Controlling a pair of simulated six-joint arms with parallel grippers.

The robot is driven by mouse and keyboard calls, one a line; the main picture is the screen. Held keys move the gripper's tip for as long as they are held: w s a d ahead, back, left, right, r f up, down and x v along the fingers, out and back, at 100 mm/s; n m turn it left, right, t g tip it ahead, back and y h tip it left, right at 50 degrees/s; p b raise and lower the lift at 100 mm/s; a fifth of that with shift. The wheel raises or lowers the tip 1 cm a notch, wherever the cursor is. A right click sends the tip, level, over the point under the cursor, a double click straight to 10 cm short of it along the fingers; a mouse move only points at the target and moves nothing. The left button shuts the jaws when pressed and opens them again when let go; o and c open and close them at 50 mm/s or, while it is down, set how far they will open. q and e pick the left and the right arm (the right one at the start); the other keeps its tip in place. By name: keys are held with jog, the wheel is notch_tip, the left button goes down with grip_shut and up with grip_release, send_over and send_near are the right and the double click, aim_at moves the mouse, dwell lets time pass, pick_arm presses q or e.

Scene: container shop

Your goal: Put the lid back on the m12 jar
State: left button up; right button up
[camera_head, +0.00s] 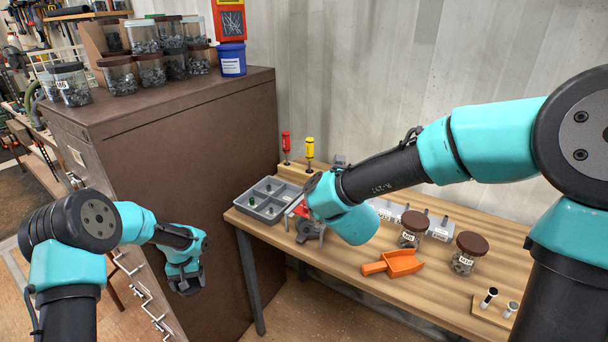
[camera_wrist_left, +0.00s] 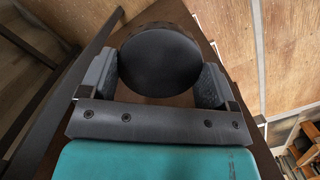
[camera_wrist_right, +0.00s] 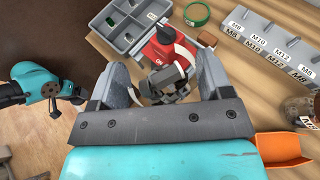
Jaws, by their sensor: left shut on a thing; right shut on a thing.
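In the left wrist view my left gripper (camera_wrist_left: 155,82) is shut on a dark round lid (camera_wrist_left: 160,58), with one finger on each side. In the head view my left gripper (camera_head: 187,286) hangs low in front of the brown cabinet, away from the bench; the lid is hard to make out there. My arm hides much in the head view.
Two brown-lidded jars (camera_head: 413,230) (camera_head: 467,255) stand to the right. More jars crowd the cabinet top (camera_head: 180,88). The space between my grippers looks clear.

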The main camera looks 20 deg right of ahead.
aim_at(192, 293)
jog(key=s+a+f+n+y, duration=0.1)
jog(key=a+f+n+y, duration=0.1)
jog(key=a+f, duration=0.3)
jog(key=s+a+f+n+g+y, duration=0.1)
jog(key=a+f+n+y, duration=0.1)
jog(key=a+f, duration=0.4)
jog(key=shift+s+a+f+y, duration=0.15)
jog(key=shift+s+f+y, duration=0.1)
jog(key=shift+f+y, duration=0.5)
jog(key=shift+f, duration=0.1)
